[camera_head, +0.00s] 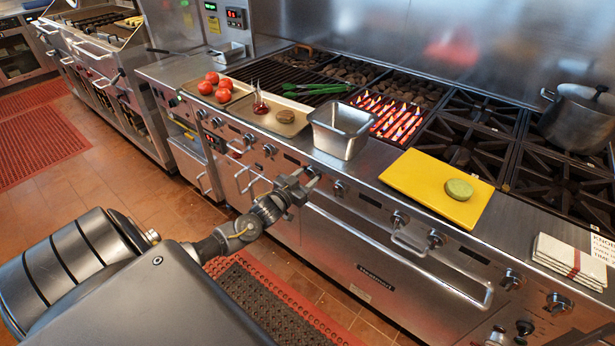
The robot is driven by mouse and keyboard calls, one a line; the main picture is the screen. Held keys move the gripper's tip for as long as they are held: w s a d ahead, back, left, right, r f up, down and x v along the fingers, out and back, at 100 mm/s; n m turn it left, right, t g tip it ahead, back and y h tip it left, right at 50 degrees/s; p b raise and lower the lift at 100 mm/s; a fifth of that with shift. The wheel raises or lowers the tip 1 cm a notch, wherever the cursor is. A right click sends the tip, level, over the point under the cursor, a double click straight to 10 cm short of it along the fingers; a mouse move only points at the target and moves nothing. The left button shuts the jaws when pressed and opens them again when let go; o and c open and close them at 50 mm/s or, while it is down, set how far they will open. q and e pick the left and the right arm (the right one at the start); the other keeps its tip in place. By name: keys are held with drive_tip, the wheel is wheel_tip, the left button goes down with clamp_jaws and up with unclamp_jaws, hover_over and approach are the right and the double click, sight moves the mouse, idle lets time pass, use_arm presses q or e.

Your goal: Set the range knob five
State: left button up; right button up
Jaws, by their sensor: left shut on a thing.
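The range front carries a row of round metal knobs, such as one left of my gripper (269,150) and one right of it (339,188). My left gripper (309,179) is at the front panel, below the metal pan, with its fingers shut on a range knob between those two. Counted from the left end of the row, this appears to be range knob five. The fingers mostly hide the knob, so its pointer angle cannot be read. My right gripper is not in view.
Red-hot grill bars (392,118) glow behind the pan. Oven handles project below the knobs. A pot (580,125) stands at right.

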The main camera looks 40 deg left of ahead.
use_arm(q)
drive_tip(key=m, duration=0.4)
drive_tip(key=shift+d+m+p, duration=0.1)
drive_tip(key=shift+m+p, duration=0.2)
drive_tip(key=shift+p, duration=0.05)
drive_tip(key=shift+m, duration=1.8)
drive_tip(key=shift+f, duration=0.1)
drive_tip(key=o, duration=1)
drive_tip(key=shift+c, duration=0.2)
drive_tip(key=s, duration=1)
drive_tip(key=shift+s+d+b, duration=0.15)
drive_tip(key=shift+s+b, duration=0.25)
drive_tip(key=shift+b, duration=0.05)
